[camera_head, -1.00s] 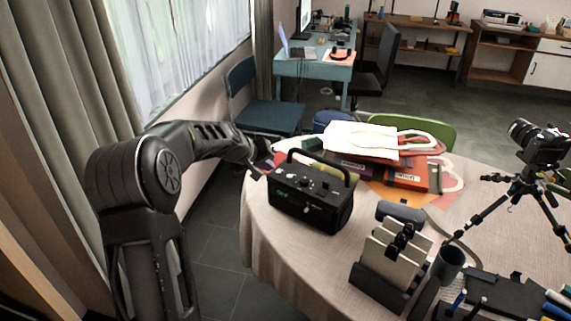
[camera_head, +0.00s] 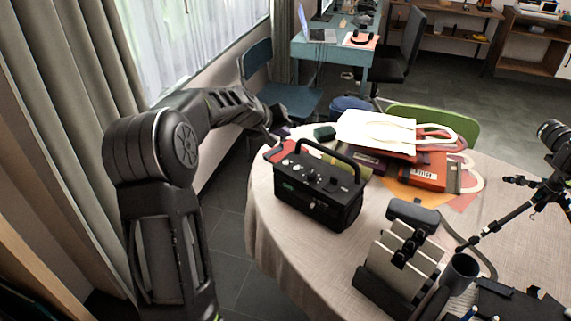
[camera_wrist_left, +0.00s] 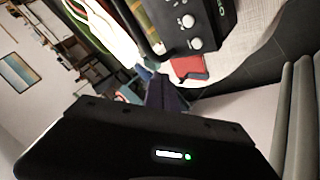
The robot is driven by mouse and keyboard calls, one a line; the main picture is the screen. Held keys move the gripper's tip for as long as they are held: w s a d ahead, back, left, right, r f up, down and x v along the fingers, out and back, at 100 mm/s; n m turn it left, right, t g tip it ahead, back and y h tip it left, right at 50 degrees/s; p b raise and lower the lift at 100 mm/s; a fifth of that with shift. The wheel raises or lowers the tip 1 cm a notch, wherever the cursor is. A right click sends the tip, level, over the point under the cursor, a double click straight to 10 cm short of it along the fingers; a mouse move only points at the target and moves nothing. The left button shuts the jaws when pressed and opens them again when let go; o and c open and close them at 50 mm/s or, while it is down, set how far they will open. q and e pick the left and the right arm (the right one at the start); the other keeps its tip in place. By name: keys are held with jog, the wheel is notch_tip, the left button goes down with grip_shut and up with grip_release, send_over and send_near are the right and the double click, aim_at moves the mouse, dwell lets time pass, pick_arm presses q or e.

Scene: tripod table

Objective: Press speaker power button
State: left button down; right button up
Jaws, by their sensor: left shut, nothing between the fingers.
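The speaker (camera_head: 318,188) is a black box with a carry handle, knobs on its top and a small green mark on its front. It stands near the left edge of the round table. In the left wrist view the speaker (camera_wrist_left: 205,22) shows at the top, with two pale knobs and part of its handle. My left gripper (camera_head: 276,142) is shut and empty, just behind the speaker's far left corner, close to a red item. I cannot tell whether it touches anything. My right gripper is not in view. I cannot make out which control is the power button.
The table (camera_head: 262,215) also holds several bags (camera_head: 425,168) behind the speaker, a grey stand with slabs (camera_head: 398,262), a dark cup (camera_head: 458,272) and a camera on a tripod (camera_head: 530,195). A blue chair (camera_head: 285,97) stands behind my left arm.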

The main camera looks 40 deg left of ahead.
pick_arm(q)
jog(key=b, duration=0.5)
send_over(284, 164)
notch_tip(284, 164, down, 7)
jog(key=shift+a, duration=0.1)
jog(key=shift+f+b, duration=0.4)
jog(key=shift+b, duration=0.1)
jog(key=shift+s, duration=0.1)
dwell(1.2)
jog(key=shift+f+b, duration=0.4)
jog(key=shift+b, duration=0.15)
jog(key=shift+f+b, duration=0.4)
jog(key=shift+b, duration=0.1)
dwell(0.5)
dwell(0.3)
jog(key=shift+r+p, duration=0.55)
jog(key=shift+r, duration=0.25)
